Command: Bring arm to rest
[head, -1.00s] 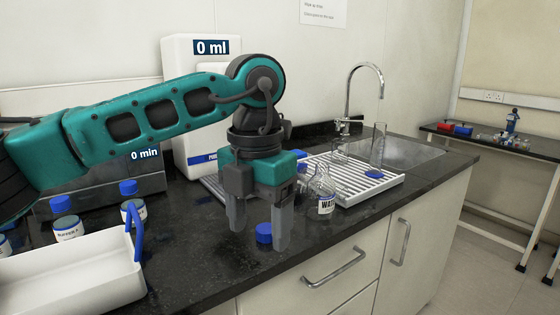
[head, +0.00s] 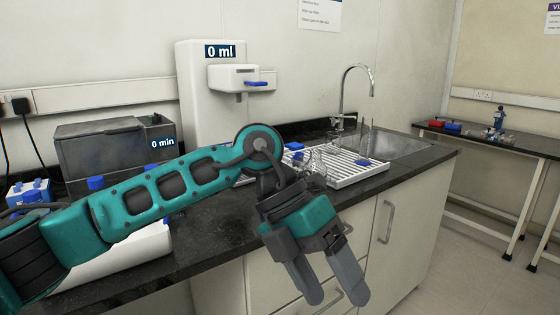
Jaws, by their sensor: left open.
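My left arm reaches in from the left, low across the front of the dark worktop (head: 232,222). My left gripper (head: 337,296) is open and empty. It hangs in front of the worktop edge, tilted, with its fingers pointing down over the cabinet front. My right arm and gripper are not in view.
A white drying rack (head: 352,176) with glassware and the sink (head: 405,147) are at the right. A white dispenser (head: 195,90) and a grey bath (head: 105,148) stand at the back. My arm partly hides a white tray (head: 130,250). A side table (head: 490,138) stands far right.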

